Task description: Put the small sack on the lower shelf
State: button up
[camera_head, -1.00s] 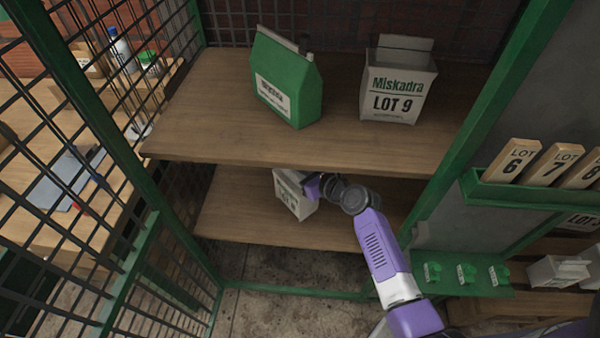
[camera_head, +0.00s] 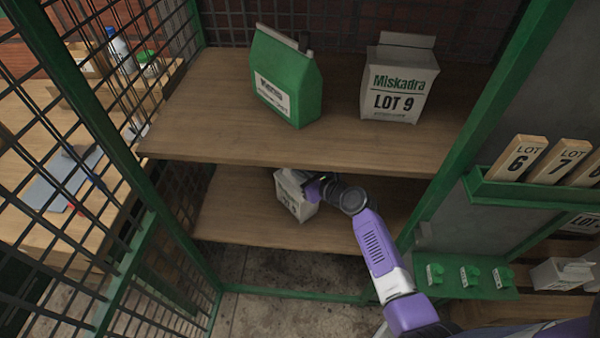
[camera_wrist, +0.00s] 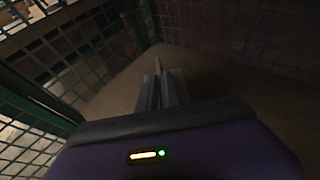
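The small sack (camera_head: 295,196) is pale, with dark print on its front. In the head view it is at the lower shelf (camera_head: 247,222), left of the middle. Whether its base touches the boards is hard to tell. My gripper (camera_head: 312,188) reaches in from the right and meets the sack's upper right side. In the wrist view my gripper (camera_wrist: 160,88) shows two grey fingers close together, seemingly shut on the sack's top. The sack's body does not show clearly there, and my wrist hides part of it in the head view.
The upper shelf (camera_head: 220,135) overhangs the sack and holds a green sack (camera_head: 288,85) and a white Miskadra LOT 9 sack (camera_head: 399,85). A mesh wall (camera_head: 110,185) bounds the left. A green rack (camera_head: 520,190) with lot blocks stands right. The lower shelf is bare around the sack.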

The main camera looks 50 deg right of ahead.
jog(key=o, duration=0.4)
jog(key=shift+c, duration=0.2)
jog(key=shift+r, duration=0.1)
jog(key=d+p+v, duration=0.1)
jog(key=v, duration=0.7)
jog(key=s+a+f+n+g+h, duration=0.1)
jog(key=s+a+n, duration=1.3)
jog(key=s+a, duration=0.1)
jog(key=s+a+r+n+t+y, duration=0.1)
jog(key=s+a+r+n, duration=0.3)
jog(key=s+r+n, duration=0.3)
jog(key=s+a+r+n+t+y, duration=0.1)
jog(key=s+a+r+n, duration=0.4)
jog(key=n, duration=1.1)
jog(key=s+r, duration=0.3)
jog(key=r, duration=0.3)
jog(key=shift+t+y, duration=0.3)
